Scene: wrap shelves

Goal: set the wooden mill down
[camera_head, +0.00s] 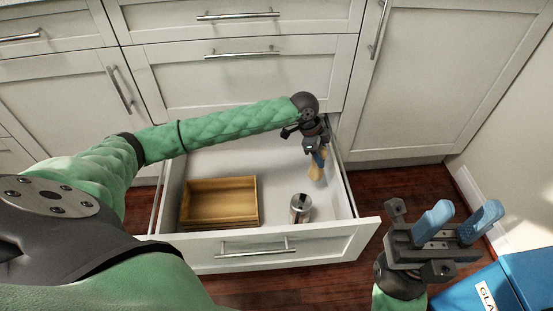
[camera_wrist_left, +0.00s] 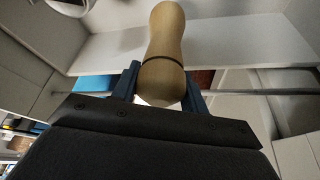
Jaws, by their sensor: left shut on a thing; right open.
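The wooden mill (camera_wrist_left: 166,50) is a light wood, waisted shape with a dark groove. My left gripper (camera_wrist_left: 160,88) is shut on it, with a blue finger on each side. In the head view the mill (camera_head: 316,172) shows below my left gripper (camera_head: 318,157), inside the open drawer (camera_head: 270,160) near its right side. I cannot tell whether the mill touches the drawer floor. My right gripper (camera_head: 459,222) is open and empty, outside the drawer at the lower right.
A wooden box (camera_head: 219,203) stands at the left in the drawer. A metal canister (camera_head: 300,208) stands near the drawer front, close to the mill. The drawer floor between box and mill is bare. A blue bin (camera_head: 520,285) is at the lower right.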

